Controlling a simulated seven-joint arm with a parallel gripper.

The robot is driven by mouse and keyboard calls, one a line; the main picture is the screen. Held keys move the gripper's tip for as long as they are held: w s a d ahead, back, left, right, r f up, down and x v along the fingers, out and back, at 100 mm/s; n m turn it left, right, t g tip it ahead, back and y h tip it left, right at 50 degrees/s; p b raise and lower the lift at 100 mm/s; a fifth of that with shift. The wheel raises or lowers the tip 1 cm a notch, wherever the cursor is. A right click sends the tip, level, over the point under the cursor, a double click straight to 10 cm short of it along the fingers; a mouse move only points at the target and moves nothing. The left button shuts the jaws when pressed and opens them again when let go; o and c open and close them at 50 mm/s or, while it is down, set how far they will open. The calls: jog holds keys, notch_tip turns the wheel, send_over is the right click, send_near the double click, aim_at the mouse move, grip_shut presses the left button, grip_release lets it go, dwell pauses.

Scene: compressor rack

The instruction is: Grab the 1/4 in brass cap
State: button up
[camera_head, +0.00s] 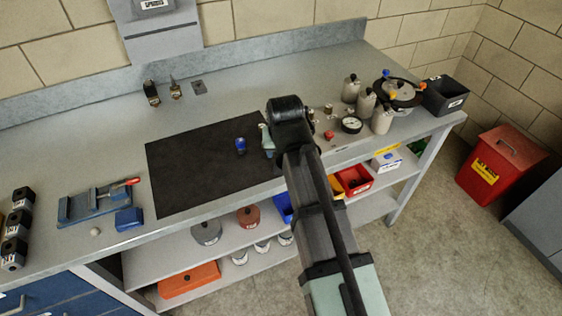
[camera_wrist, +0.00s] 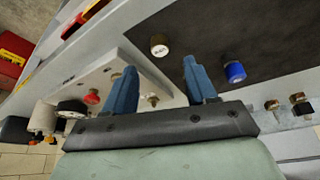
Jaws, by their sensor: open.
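A brass cap (camera_wrist: 159,47) with a pale, lettered top sits on the black mat (camera_wrist: 235,32) in the wrist view, near the mat's edge; the lettering is too small to read surely. My gripper (camera_wrist: 159,65) is open and empty, with its two blue fingers spread apart. The cap appears beyond the fingertips, about midway between them, and is not held. In the head view my arm hides most of the gripper, and I cannot make out the cap there. The mat (camera_head: 190,180) shows there left of my arm.
A blue-ringed fitting (camera_head: 240,145) stands on the mat; it also shows right of my fingers in the wrist view (camera_wrist: 234,72). A pale plate with a red knob (camera_wrist: 91,97) and a gauge (camera_head: 351,125) lies beside the mat. A blue vise (camera_head: 95,205) is far left.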

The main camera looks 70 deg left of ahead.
jog(key=shift+x, duration=2.6)
jog(key=shift+s+d, duration=0.15)
grip_shut()
